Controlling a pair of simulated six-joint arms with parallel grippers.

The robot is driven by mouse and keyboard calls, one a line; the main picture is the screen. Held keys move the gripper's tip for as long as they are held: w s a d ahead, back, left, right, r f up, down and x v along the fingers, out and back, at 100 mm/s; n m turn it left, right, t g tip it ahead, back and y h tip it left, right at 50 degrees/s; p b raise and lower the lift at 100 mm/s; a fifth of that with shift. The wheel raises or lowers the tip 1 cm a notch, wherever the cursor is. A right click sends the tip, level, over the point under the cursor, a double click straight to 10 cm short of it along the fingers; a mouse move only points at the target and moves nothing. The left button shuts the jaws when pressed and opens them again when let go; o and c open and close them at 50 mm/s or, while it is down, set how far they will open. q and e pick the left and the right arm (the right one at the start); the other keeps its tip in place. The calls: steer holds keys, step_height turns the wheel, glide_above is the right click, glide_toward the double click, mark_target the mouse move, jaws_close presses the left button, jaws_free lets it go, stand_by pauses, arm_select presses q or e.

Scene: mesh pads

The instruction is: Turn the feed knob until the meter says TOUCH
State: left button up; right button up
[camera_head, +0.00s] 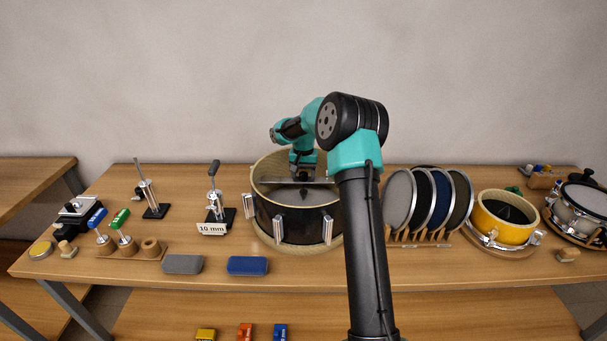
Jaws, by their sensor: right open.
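My right gripper (302,176) is open and points down over the black drum (297,224) at the middle of the table. Small parts and a thin bar show at the gripper inside the drum's hoop; I cannot tell whether the fingers touch anything there. I cannot pick out the feed knob or a meter with readable text; they may be too small or hidden by my arm. My right arm covers the drum's right edge. My left gripper is not in view.
Two lever stands (151,200) (215,200) and a "10 mm" tag (211,228) stand left of the drum. Grey (182,264) and blue (247,265) pads lie in front. A rack of round mesh pads (399,200) and a yellow drum (503,232) stand right.

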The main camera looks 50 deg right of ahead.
mark_target(303, 174)
steer(key=shift+r, duration=0.1)
step_height(303, 174, up, 17)
stand_by(0.8)
steer(key=shift+r, duration=0.1)
